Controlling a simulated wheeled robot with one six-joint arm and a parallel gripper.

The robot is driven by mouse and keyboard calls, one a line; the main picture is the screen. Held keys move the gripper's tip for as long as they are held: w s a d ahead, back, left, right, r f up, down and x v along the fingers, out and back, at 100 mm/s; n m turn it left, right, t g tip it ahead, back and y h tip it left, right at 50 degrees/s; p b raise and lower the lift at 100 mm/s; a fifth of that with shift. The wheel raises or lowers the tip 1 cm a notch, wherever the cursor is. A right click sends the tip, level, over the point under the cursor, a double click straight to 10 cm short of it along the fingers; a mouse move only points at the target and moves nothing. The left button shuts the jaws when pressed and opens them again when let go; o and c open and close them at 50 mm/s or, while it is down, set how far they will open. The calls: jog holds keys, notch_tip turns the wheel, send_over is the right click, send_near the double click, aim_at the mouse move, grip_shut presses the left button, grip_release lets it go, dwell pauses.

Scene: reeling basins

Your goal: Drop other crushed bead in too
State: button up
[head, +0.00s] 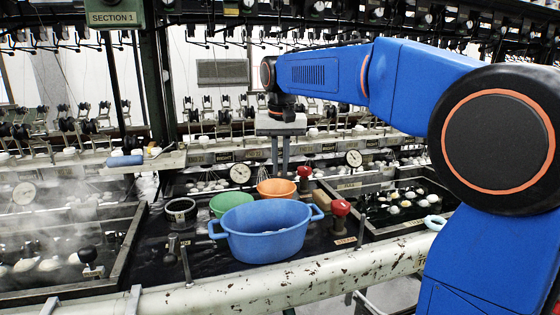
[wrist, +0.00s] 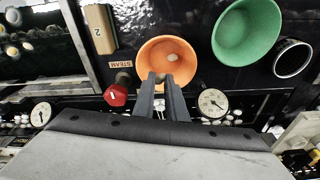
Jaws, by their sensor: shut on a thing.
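My gripper (head: 280,172) points down over the orange bowl (head: 277,190), its fingers close together. In the wrist view, the fingertips (wrist: 160,78) overlap the near part of the orange bowl (wrist: 150,58). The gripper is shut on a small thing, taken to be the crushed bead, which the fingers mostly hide.
A green bowl (head: 228,202) and a big blue tub (head: 265,232) stand beside and in front of the orange bowl. A red knob (head: 341,208), a tan block (head: 321,199) and a dark open can (head: 181,211) are nearby. A basin with pale cocoons (head: 400,200) lies right. Steam rises left.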

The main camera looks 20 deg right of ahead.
jog(key=o, duration=0.7)
jog(key=shift+r, duration=0.15)
jog(key=r, duration=0.5)
jog(key=s+r, duration=0.1)
jog(key=r, duration=0.5)
jog(key=s+r, duration=0.1)
jog(key=r, duration=0.5)
jog(key=shift+s+a, duration=0.25)
jog(key=shift+s, duration=0.1)
